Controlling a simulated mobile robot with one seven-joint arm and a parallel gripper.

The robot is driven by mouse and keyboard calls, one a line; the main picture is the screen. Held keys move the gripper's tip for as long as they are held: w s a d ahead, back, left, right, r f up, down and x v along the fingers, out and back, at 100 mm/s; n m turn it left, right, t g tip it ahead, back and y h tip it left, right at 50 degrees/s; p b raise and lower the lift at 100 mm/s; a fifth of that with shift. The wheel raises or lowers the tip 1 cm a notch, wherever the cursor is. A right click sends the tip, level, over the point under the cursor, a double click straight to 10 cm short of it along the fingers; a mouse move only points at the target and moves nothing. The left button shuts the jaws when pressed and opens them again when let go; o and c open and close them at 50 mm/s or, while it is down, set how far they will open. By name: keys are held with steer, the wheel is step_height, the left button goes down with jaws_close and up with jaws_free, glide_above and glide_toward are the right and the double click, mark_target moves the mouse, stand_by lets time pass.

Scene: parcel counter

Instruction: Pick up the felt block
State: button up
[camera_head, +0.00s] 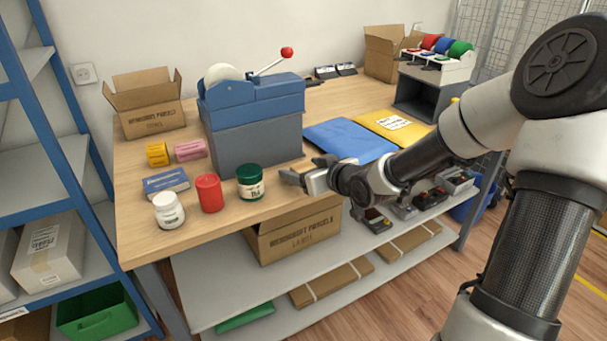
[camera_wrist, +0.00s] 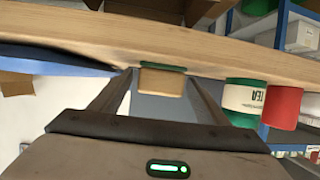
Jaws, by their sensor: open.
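The felt block is most likely the small tan block with a green layer (camera_wrist: 162,81) in the wrist view. That view is upside down, and the green layer is on the side against the counter top. My gripper (camera_wrist: 162,92) is open, with one finger on each side of the block in the picture. The block appears ahead of the fingertips; I cannot tell how far. In the head view my gripper (camera_head: 304,174) is over the counter's front edge, right of the green jar. I cannot make out the block there; the gripper may hide it.
A green tea jar (camera_head: 250,182), red can (camera_head: 209,193) and white bottle (camera_head: 168,211) stand left of my gripper. A blue-grey machine (camera_head: 252,120) stands behind it. Blue (camera_head: 350,139) and yellow (camera_head: 398,124) mailers lie to the right. An open carton (camera_head: 297,232) sits below the counter.

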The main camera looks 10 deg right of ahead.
steer(key=c, duration=1.1)
steer(key=shift+c, duration=0.2)
